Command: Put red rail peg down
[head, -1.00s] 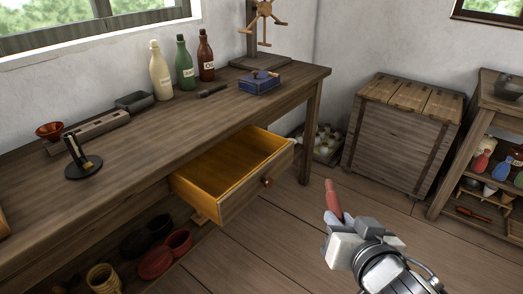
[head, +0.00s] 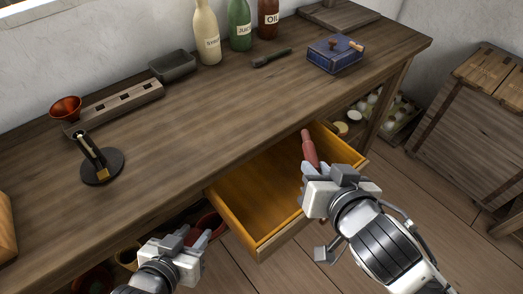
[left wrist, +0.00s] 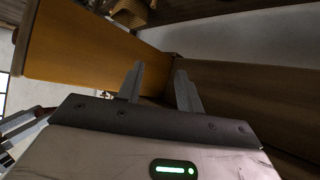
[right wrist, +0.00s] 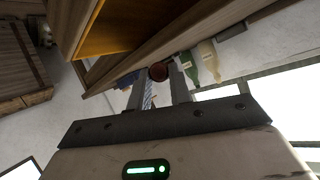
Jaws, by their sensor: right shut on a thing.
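The red rail peg (head: 309,147) is a slim red piece standing up, slightly tilted, from my right gripper (head: 313,172). My right gripper is shut on it, over the open drawer in the head view. In the right wrist view the peg's dark round end (right wrist: 158,72) shows between the fingers. My left gripper (head: 200,238) is empty and open, left of the drawer and in front of the bench; its fingers (left wrist: 160,72) stand apart in the left wrist view. The wooden rail (head: 125,106) with dark slots lies on the bench at the back left.
The open drawer (head: 240,190) looks empty where visible. The bench top (head: 215,115) has a wide clear middle. On it stand a black stand (head: 101,168), a grey tray (head: 173,66), bottles (head: 239,27) and a blue box (head: 335,55). A crate (head: 470,130) stands right.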

